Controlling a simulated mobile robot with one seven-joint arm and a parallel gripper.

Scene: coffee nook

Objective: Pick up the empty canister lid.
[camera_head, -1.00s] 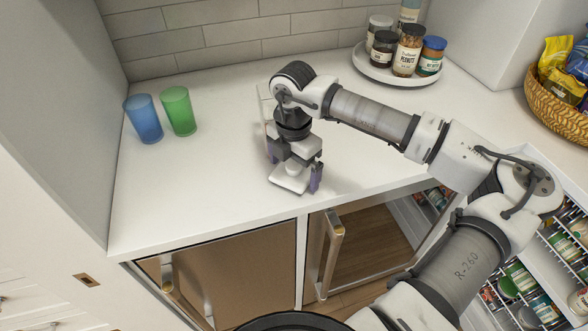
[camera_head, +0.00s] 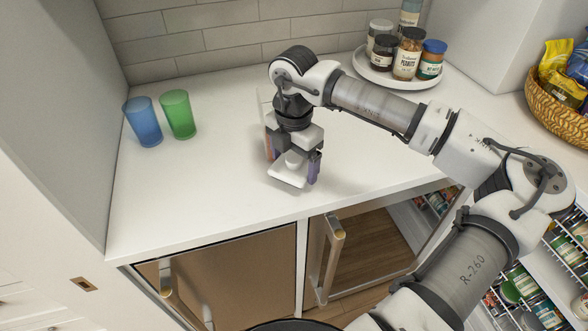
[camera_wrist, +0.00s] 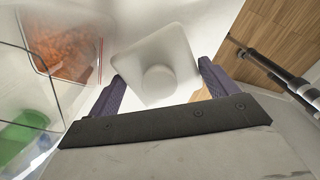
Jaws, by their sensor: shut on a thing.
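The white square lid with a round knob (camera_head: 286,179) is between the two purple fingers of my gripper (camera_head: 294,165). My gripper is shut on it, and the lid appears slightly above the counter. In the wrist view the lid (camera_wrist: 178,58) shows its knob between the fingers (camera_wrist: 161,76). A clear container with orange contents (camera_wrist: 62,42) stands beside the gripper in the wrist view. In the head view it is mostly hidden behind my gripper.
The white counter (camera_head: 200,190) is clear to the left and front, with its front edge close by. A blue cup (camera_head: 143,122) and a green cup (camera_head: 179,115) stand at the left. A round tray (camera_head: 371,73) with several jars is at the back right. A basket (camera_head: 553,106) is far right.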

